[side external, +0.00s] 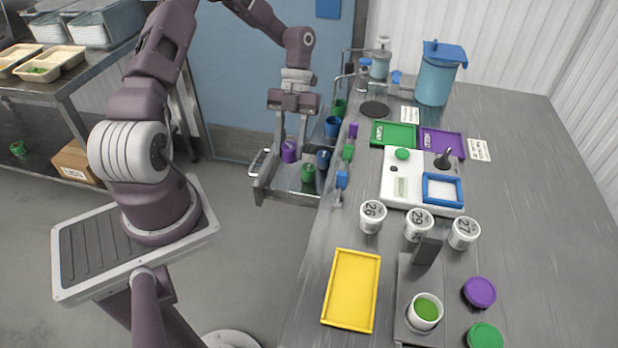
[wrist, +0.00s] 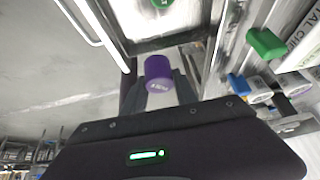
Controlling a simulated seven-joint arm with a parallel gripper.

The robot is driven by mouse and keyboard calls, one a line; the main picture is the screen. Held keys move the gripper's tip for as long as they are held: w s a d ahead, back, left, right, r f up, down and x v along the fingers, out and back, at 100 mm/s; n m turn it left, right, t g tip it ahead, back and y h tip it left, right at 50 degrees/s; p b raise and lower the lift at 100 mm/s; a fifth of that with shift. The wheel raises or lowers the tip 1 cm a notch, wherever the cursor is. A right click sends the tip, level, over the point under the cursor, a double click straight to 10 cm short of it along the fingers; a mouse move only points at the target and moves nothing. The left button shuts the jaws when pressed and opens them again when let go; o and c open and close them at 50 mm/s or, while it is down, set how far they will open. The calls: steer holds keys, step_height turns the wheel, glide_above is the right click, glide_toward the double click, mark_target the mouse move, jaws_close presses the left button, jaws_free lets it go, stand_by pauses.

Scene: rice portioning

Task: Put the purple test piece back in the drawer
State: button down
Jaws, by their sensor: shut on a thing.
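The purple test piece (side external: 289,151) is a small purple cylinder. My gripper (side external: 291,148) is shut on it, pointing down at the near left part of the open drawer (side external: 268,192). I cannot tell whether the piece touches the drawer floor. A green piece (side external: 308,174) and a blue piece (side external: 323,159) stand in the drawer to the right of the purple one.
A blue cup (side external: 332,126) is behind them. Purple, green and blue blocks (side external: 341,180) line the bench edge beside the drawer. On the bench are a white scale unit (side external: 396,192), numbered white tubs (side external: 372,217), a yellow tray (side external: 351,290) and a blue jug (side external: 436,80).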

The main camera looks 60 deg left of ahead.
mark_target(291, 181)
step_height(291, 181, down, 12)
steer(key=shift+r, duration=0.2)
steer(key=shift+f, duration=0.1)
steer(key=c, duration=1)
jaws_free()
steer(key=shift+o, duration=0.2)
